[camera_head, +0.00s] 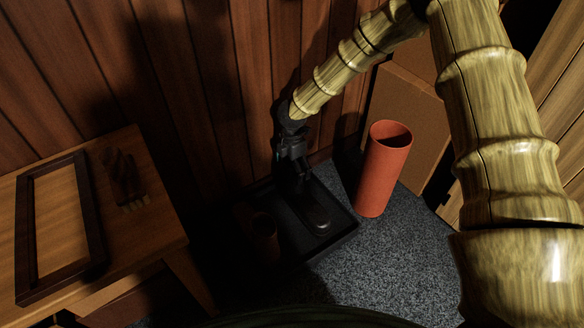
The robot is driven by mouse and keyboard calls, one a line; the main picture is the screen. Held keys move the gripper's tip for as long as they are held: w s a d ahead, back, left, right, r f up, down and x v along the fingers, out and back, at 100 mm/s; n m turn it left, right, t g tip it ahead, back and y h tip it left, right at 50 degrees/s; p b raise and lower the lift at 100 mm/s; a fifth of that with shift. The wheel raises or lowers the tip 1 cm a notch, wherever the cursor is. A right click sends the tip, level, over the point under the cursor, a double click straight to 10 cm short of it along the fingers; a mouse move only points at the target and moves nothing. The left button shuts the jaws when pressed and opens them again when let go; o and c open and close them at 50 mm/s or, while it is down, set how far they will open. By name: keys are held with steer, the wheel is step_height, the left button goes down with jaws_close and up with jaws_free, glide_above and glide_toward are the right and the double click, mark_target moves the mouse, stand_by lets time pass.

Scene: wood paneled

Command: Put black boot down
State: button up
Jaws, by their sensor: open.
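The black boot (315,208) stands on a black tray (338,243) on the floor by the wood-paneled wall, its toe pointing toward the lower right of the picture. My gripper (294,166) is right at the top of the boot and is open. The dark gripper and the dark boot blend in the shadow, so I cannot tell whether the fingers still touch the boot's shaft.
A dark brown item (265,236), perhaps another boot, is in the tray's left part. An orange-red open cylinder (383,172) stands right of the tray, before a cardboard box (408,112). A wooden table (150,215) with a dark frame (88,212) is left. Grey carpet (385,265) is clear in front.

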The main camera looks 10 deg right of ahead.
step_height(320, 180, up, 12)
steer(key=p, duration=0.7)
steer(key=shift+r, duration=0.1)
